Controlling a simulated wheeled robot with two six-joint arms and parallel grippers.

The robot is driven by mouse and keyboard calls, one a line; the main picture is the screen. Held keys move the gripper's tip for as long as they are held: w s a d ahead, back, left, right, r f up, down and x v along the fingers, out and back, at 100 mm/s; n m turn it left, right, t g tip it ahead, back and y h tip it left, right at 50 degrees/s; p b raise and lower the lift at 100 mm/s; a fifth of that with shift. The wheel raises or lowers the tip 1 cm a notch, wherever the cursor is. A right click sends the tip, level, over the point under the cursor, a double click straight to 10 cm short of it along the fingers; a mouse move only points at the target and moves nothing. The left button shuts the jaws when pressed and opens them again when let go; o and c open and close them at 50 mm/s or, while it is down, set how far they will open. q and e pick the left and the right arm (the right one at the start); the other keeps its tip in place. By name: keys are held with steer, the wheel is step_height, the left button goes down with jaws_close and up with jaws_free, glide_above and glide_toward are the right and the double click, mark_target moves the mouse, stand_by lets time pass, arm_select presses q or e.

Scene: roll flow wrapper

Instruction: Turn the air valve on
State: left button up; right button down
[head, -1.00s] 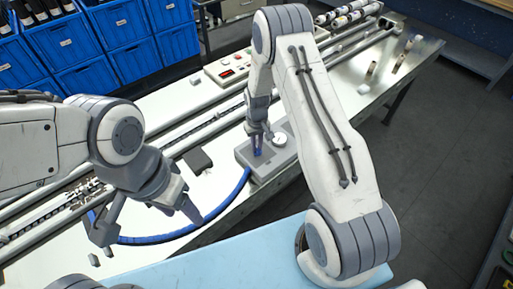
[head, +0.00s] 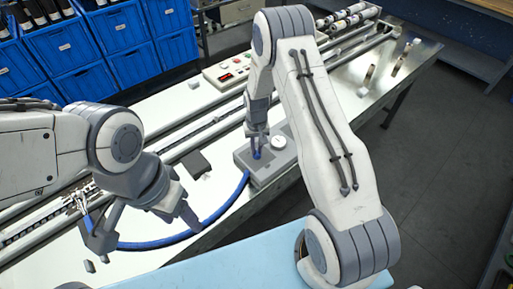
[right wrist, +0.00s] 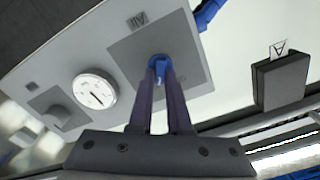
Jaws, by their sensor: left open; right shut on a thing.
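The air valve has a blue handle (right wrist: 161,68) on a dark square of a grey panel box (right wrist: 124,22) with an upside-down label that seems to read "AIR". My right gripper (right wrist: 160,78) is shut on the blue handle, its two fingers straight down over it, hiding part of it. In the head view the right gripper (head: 257,146) is at the grey box (head: 283,165), with the blue handle (head: 257,154) below its tips. My left gripper (head: 145,236) is open and empty, above the blue hose at the table's near edge.
A round white gauge (right wrist: 95,91) and a grey knob (right wrist: 58,117) sit on the same box. A blue hose (head: 215,215) curves from the box toward the left gripper. A dark block (head: 197,163) lies left of the box. Rails (head: 215,128) run behind.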

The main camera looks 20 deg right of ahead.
mark_target(257, 150)
steer(key=c, duration=0.9)
jaws_free()
steer(key=shift+o, duration=0.2)
step_height(257, 150, up, 10)
steer(key=b, duration=0.2)
steer(key=shift+r+b, duration=0.25)
steer(key=shift+b, duration=0.05)
